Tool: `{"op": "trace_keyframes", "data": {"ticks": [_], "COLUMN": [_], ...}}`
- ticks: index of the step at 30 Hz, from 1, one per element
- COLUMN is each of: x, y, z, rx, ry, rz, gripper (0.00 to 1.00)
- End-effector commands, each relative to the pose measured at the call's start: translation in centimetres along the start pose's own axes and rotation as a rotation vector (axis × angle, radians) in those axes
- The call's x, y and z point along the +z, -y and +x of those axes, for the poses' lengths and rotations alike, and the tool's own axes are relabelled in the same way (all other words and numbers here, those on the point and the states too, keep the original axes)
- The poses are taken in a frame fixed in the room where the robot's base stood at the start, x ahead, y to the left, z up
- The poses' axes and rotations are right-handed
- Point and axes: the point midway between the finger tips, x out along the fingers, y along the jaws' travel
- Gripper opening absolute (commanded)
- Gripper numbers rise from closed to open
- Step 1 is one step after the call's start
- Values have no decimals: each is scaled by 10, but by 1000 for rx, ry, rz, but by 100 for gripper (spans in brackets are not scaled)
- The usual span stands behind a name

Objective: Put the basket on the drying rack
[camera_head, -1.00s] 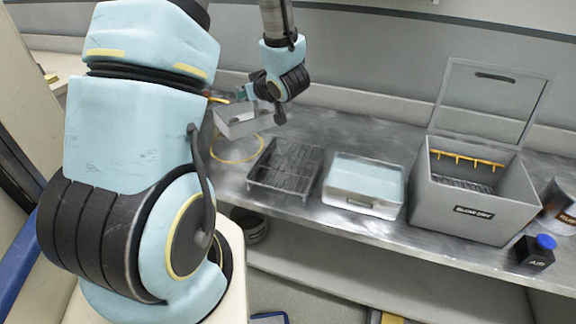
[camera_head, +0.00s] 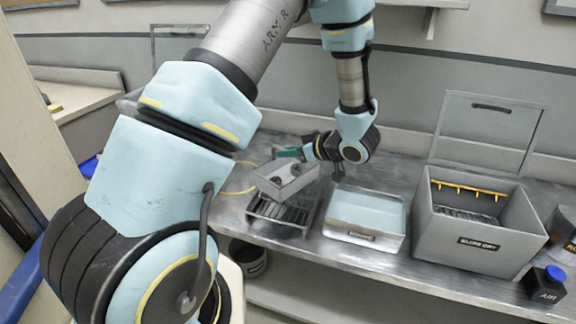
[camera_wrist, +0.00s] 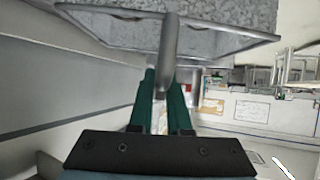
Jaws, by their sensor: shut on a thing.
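The grey basket (camera_head: 287,186) hangs from my gripper (camera_head: 291,154), which is shut on its upright handle. In the wrist view the handle (camera_wrist: 169,45) stands between my green fingertips (camera_wrist: 168,88), with the basket wall (camera_wrist: 110,28) beyond. A few small round things show inside the basket. The dark slatted rack (camera_head: 283,212), which looks like the drying rack, stands on the bench below the basket. The basket covers the rack's back part and appears to be above it; I cannot tell whether they touch.
A tray of pale blue liquid (camera_head: 362,236) stands right of the rack. Further right is a grey open-lidded box (camera_head: 463,241) with yellow hooks inside.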

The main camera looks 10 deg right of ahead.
Motion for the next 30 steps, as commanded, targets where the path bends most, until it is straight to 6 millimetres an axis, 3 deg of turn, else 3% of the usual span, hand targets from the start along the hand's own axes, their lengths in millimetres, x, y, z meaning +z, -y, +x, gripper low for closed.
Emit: {"op": "trace_keyframes", "data": {"ticks": [9, 17, 18, 24, 26, 30], "x": [32, 36, 36, 36, 36, 36], "y": [1, 0, 0, 0, 0, 0], "z": [18, 20, 20, 20, 20, 20], "rx": [-2, 1, 0, 0, 0, 0], "ry": [-2, -2, 0, 0, 0, 0], "rz": [3, -1, 0, 0, 0, 0], "gripper": [0, 0, 18, 40, 46, 46]}}
